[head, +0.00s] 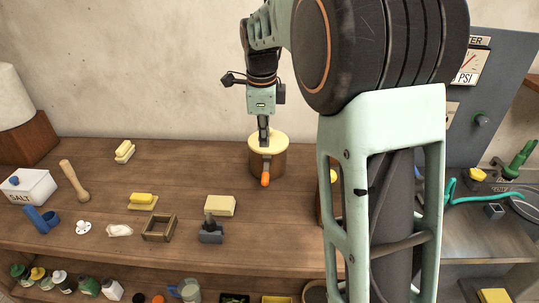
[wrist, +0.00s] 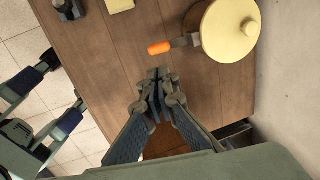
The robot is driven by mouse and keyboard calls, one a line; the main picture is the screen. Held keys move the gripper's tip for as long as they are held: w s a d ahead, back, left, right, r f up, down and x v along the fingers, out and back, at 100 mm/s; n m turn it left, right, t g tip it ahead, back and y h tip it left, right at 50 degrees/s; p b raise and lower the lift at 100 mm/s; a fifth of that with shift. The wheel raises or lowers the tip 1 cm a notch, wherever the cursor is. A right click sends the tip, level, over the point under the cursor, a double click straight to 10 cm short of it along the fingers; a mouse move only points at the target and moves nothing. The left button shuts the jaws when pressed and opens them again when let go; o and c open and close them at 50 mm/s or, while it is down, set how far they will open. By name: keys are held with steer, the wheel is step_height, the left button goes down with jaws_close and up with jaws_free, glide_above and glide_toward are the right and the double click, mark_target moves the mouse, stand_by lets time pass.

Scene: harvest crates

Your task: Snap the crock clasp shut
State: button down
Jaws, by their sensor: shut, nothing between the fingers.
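The crock (head: 280,166) is a brown round pot with a flat cream lid (head: 281,141), standing toward the back of the wooden bench. Its clasp (head: 265,180) is a grey lever with an orange tip, on the crock's front side. In the wrist view the orange tip (wrist: 159,48) and grey lever stick outward from the lid (wrist: 228,32), to its left. My gripper (head: 263,143) points down at the crock in the head view, fingers together and empty. In the wrist view my closed fingertips (wrist: 158,76) are below the orange tip, apart from the lid in the picture; height is unclear.
On the bench are a salt box (head: 28,188), a wooden pestle (head: 74,180), a wooden frame (head: 158,228), a yellow block (head: 220,206) and a dark grey tool (head: 211,231). A gauge panel (head: 500,100) stands at right.

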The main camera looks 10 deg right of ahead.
mark_target(265, 177)
steer(key=x, duration=1.3)
steer(key=shift+s+a+f+p, duration=0.1)
steer(key=shift+f+p, duration=0.2)
steer(key=shift+p, duration=0.1)
steer(key=shift+f+b, duration=0.2)
steer(key=shift+b, duration=0.25)
steer(key=shift+f+b, duration=0.1)
steer(key=shift+b, duration=0.25)
steer(key=shift+s, duration=0.1)
steer(key=shift+b, duration=0.35)
